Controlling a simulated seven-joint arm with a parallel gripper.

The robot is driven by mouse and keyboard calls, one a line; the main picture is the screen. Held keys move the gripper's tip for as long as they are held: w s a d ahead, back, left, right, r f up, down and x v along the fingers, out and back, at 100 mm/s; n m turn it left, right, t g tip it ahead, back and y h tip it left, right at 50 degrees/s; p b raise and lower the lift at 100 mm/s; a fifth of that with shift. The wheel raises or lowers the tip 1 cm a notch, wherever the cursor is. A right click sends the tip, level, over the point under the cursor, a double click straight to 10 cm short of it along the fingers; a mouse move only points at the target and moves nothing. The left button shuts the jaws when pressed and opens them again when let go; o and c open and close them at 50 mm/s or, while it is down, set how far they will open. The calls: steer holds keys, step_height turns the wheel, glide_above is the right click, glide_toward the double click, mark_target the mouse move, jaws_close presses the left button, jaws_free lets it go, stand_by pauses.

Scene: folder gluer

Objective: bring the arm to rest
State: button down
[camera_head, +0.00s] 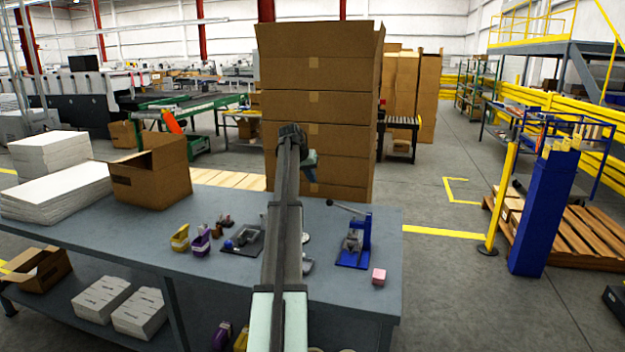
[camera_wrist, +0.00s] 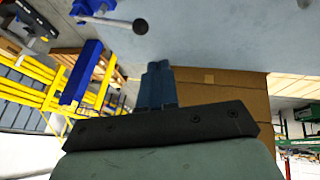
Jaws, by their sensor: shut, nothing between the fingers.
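My arm reaches forward over the grey-blue workbench (camera_head: 340,295) in the head view. My gripper (camera_head: 311,178) is at the arm's far end, above the bench's back edge and in front of the tall cardboard stack. In the wrist view, which is turned over, my gripper (camera_wrist: 157,66) shows its two blue-grey fingers side by side, shut and empty. They touch nothing that I can see. The arm hides part of the bench and of the stack.
A blue lever press (camera_head: 355,240) and a pink block (camera_head: 378,277) stand right of the arm. Left are a stapler-like yellow tool (camera_head: 180,238), a purple one (camera_head: 201,240) and an open carton (camera_head: 150,175). The tall cardboard stack (camera_head: 318,75) rises behind the bench.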

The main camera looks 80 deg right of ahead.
stand_by(0.4)
